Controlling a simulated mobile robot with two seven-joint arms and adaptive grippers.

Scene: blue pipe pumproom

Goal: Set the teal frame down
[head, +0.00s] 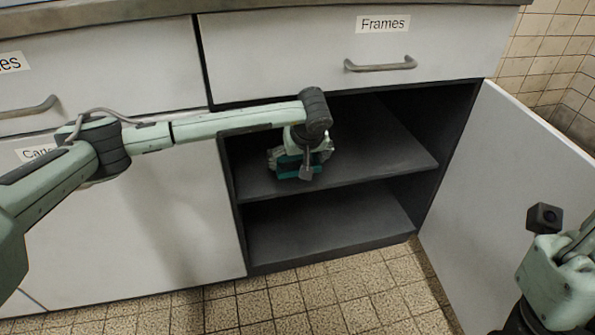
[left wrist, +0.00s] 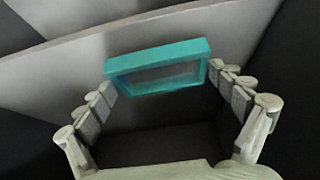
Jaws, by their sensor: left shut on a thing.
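The teal frame (left wrist: 158,54) is a small rectangular frame held between the two fingers of my left gripper (left wrist: 162,82) in the left wrist view. In the head view, the left gripper (head: 298,164) reaches into the open cabinet, over the upper shelf (head: 385,163). The teal frame (head: 290,173) shows there in part, and the gripper hides the rest. I cannot tell whether the frame touches the shelf. Part of my right arm shows at the bottom right of the head view, outside the cabinet; its fingers cannot be made out.
A lower shelf (head: 330,228) is empty. The open cabinet door (head: 510,190) stands to the right. Above is a closed drawer (head: 300,50) labelled "Frames". The upper shelf has free room right of the gripper. Tiled floor (head: 330,300) lies in front.

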